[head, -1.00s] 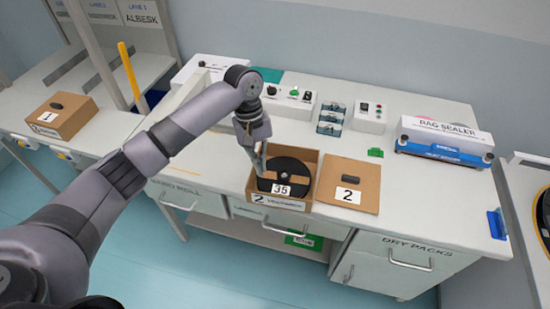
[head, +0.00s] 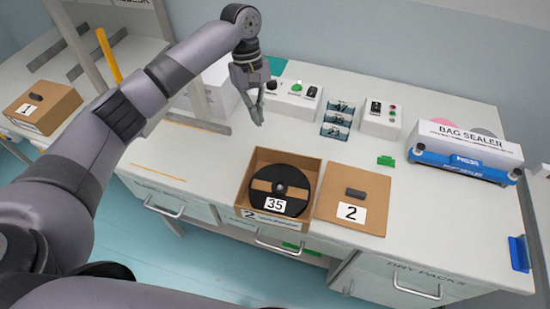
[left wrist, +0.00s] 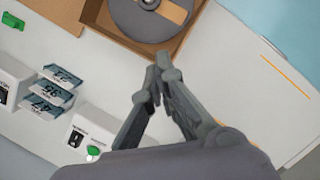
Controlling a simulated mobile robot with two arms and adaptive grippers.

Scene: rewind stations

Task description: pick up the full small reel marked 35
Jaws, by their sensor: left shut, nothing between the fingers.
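The small reel marked 35 (head: 279,185) is black with a tan band and a hub in its middle. It lies flat in an open cardboard box (head: 312,167) labelled 2 on the bench. It also shows at the top of the left wrist view (left wrist: 151,18), cut off by the frame. My left gripper (head: 258,118) is above the bench behind the box, apart from the reel. Its fingertips (left wrist: 157,66) are together and empty. My right gripper is not in view.
A cardboard lid (head: 358,193) marked 2 lies right of the box. A closed box (head: 42,108) marked 1 stands at far left. Behind are control boxes (head: 381,119), a card rack (head: 338,120) and a bag sealer (head: 465,155). The bench left of the box is clear.

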